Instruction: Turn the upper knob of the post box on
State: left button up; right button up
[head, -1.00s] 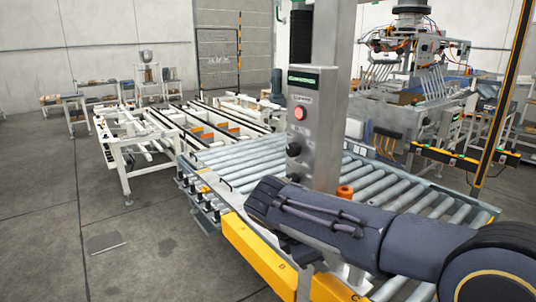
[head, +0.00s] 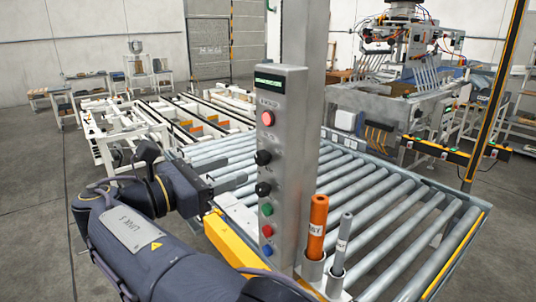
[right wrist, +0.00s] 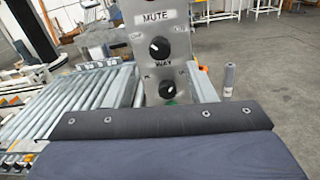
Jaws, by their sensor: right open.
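The grey post box (head: 283,110) stands upright with a green display and a red lit button at its top. Its black upper knob (head: 263,157) sits above a second black lower knob (head: 263,189). In the right wrist view the upper knob (right wrist: 159,50) is below the word MUTE, with a white mark on its face, and the lower knob (right wrist: 167,90) is beneath it. My right gripper (head: 236,186) is open and empty, left of the box and apart from the knobs. Its fingertips do not show in the wrist view. My left gripper is not in view.
Green, red and blue buttons sit below the knobs. An orange cylinder (head: 317,225) and a grey cylinder (head: 342,240) stand in holders right of the box. A roller conveyor (head: 375,200) lies behind it, with a yellow beam (head: 230,245) along the front.

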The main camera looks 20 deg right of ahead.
aim_at(258, 160)
jog(key=x, duration=0.7)
jog(key=shift+d+p, duration=0.2)
jog(key=shift+p, duration=0.15)
jog(key=c, duration=1)
